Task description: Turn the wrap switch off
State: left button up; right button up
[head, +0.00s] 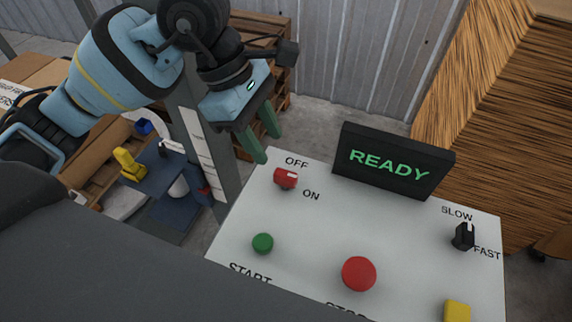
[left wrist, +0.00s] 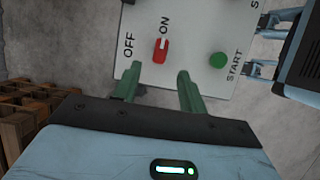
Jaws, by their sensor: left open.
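The wrap switch is a red rotary knob (head: 286,178) on the upper left of a pale control panel (head: 310,230). It also shows in the left wrist view (left wrist: 160,52). OFF and ON are printed beside it, and its white mark points toward ON. My left gripper (head: 267,147) is open and empty, above the panel's upper left edge near OFF. In the left wrist view its green fingers (left wrist: 160,77) stand apart, with the knob just beyond the gap between them. I see no contact with the knob.
A black display (head: 393,162) reading READY stands at the panel's back. The panel also has a green button (head: 263,243), a red button (head: 359,274), a yellow button (head: 457,311) and a black SLOW/FAST switch (head: 464,237). A grey post (head: 205,150) stands left of the panel.

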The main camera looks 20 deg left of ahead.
aim_at(284, 173)
pick_arm(q)
jog(key=b+x, duration=0.3)
jog(key=x, duration=0.3)
jog(key=shift+d+f, duration=0.2)
jog(key=shift+f, duration=0.15)
jog(key=shift+d+f, duration=0.25)
jog(key=shift+f, duration=0.2)
pick_arm(e)
jog(key=shift+g, duration=0.3)
jog(key=f, duration=0.1)
jog(key=s+f, duration=0.1)
jog(key=f, duration=0.1)
jog(key=shift+s+a+f, duration=0.1)
jog(key=shift+s+f, duration=0.2)
jog(key=shift+f, duration=0.05)
pick_arm(q)
jog(key=shift+c, duration=0.4)
grip_shut()
